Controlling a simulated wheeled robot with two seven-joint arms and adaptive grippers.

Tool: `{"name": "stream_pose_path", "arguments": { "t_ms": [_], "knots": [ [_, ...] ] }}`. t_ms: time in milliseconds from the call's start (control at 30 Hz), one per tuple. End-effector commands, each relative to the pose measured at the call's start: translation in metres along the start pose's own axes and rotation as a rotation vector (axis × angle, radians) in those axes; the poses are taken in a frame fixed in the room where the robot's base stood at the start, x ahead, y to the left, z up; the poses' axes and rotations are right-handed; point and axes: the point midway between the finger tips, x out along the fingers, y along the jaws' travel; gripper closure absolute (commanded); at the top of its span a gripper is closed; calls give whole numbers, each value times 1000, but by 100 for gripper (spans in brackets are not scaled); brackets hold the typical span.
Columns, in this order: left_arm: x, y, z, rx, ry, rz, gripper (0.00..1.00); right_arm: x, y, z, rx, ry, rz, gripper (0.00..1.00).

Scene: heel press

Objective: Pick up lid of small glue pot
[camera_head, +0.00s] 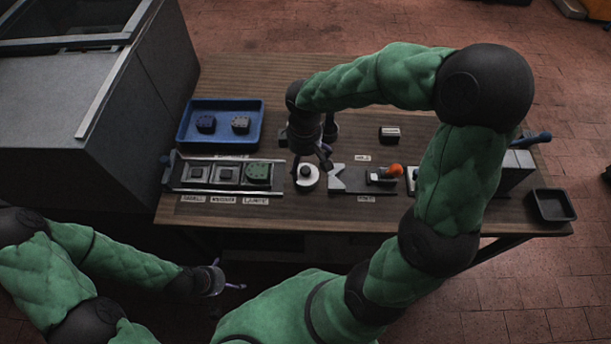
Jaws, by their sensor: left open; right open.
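A small round pot (309,184), pale with a dark knob (305,171) on its top, stands on the wooden table near its front edge. I take it for the small glue pot with its lid, but lid and pot are hard to tell apart. My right gripper (311,166) points down over it, open, with its fingers close to the knob. I cannot tell whether they touch it. The gripper hides part of the pot's far side. My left gripper (225,284) is open and empty, low in front of the table's front edge.
Right of the pot are a notched fixture (345,178), an orange-knobbed clamp (393,170) and a small dark block (389,133). A black tray (553,206) sits at the right corner.

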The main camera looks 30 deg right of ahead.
Motion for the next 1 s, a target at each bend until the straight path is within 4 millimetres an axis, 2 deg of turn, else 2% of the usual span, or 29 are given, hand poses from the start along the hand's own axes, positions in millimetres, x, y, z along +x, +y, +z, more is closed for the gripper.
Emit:
{"name": "stream_pose_path", "arguments": {
  "t_ms": [33,267,533,833,900,1000],
  "knots": [
    [4,-1,0,0,0,0,3,7,0,0,0,0,0,0],
    [10,-4,0,0,0,0,3,21,1,0,0,-1,0,0],
    [29,-10,-1,0,0,0,3,57,4,1,0,-1,-1,0],
    [30,-10,-1,0,0,0,3,61,4,1,0,1,1,0],
    [30,-10,-1,0,0,0,3,61,4,1,0,1,1,20],
    [30,-10,-1,0,0,0,3,61,4,1,0,1,1,43]
  ]
}}
